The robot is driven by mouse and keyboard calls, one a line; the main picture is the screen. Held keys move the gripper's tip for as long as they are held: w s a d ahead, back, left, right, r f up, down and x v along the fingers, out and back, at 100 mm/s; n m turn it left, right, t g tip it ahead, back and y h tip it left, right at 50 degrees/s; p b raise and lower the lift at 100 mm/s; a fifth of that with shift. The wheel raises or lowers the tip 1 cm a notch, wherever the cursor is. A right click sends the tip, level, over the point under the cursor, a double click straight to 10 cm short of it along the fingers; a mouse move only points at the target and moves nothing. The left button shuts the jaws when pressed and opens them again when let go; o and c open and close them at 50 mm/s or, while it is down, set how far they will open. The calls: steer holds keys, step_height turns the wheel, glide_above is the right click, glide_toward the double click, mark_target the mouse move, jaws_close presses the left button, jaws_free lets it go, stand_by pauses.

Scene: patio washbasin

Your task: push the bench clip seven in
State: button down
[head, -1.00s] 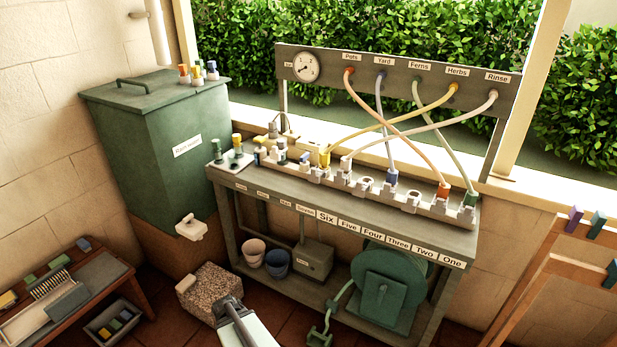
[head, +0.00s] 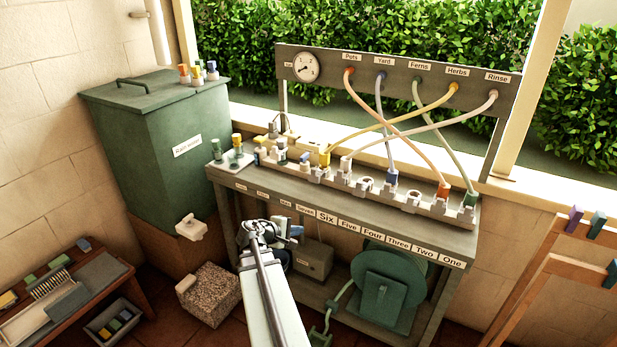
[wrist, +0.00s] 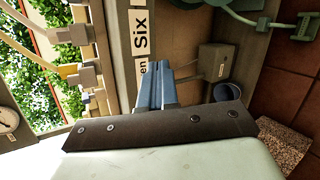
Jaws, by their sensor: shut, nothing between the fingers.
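The bench clips are pale grey blocks along a rail on the bench top. By the order of the front labels, clip seven (head: 317,172) appears to be the one at the yellow hose end (head: 324,157), though its label is not directly beside it. I cannot tell how far in it sits. A grey clip (wrist: 86,76) by a yellow hose end shows left in the wrist view. My gripper (head: 297,231) is shut and empty, in front of the bench edge below the "Seven" label (head: 305,212). Its blue fingers (wrist: 151,72) show beside the label strip, apart from the clips.
Neighbouring clips and crossing hoses (head: 392,130) crowd the rail. Loose bottles and plugs stand at its left end. Below the bench are a green reel (head: 385,290) and a grey box (head: 314,262). A green water tank (head: 150,150) stands left.

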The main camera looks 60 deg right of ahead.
mark_target(313, 171)
steer(key=w+d+r+n+t+h, duration=0.1)
steer(key=w+r+n+h, duration=0.1)
steer(key=r+n, duration=0.3)
steer(key=w+d+r+n+t+h, duration=0.2)
steer(key=w+r+n+h, duration=0.1)
steer(key=n, duration=0.9)
steer(key=shift+d+r+n+h, duration=0.3)
steer(key=shift+r+h, duration=0.3)
steer(key=shift+r, duration=0.4)
steer(key=d, duration=1.4)
